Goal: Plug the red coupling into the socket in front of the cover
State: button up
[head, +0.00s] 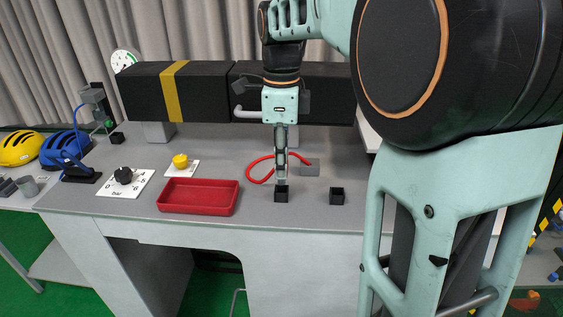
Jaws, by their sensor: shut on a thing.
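My gripper (281,180) points straight down over the table, its fingers shut. What it holds is mostly hidden between the fingers, and I cannot make out the red coupling's body. A red hose (254,175) loops on the table behind and left of the fingers, toward a small grey plate (311,168). A black square socket (281,195) stands directly below the fingertips; I cannot tell whether they touch or anything is inserted. A similar black socket (337,196) stands to the right with its dark opening up. I cannot tell which part is the cover.
A long black body with a yellow band (175,91) lies across the back on supports. A red tray (198,197) is left of the gripper. A yellow knob (180,161) and black dial (123,176) sit further left. The table's front edge is close to both sockets.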

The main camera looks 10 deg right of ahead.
aim_at(282, 183)
jog(key=shift+f, duration=0.5)
jog(key=shift+f+b, duration=0.95)
jog(key=shift+f, duration=0.35)
jog(key=shift+f, duration=0.25)
jog(key=o, duration=0.9)
jog(key=shift+o, duration=0.2)
jog(key=shift+r, duration=0.1)
notch_tip(282, 183, up, 12)
jog(key=shift+f, duration=0.1)
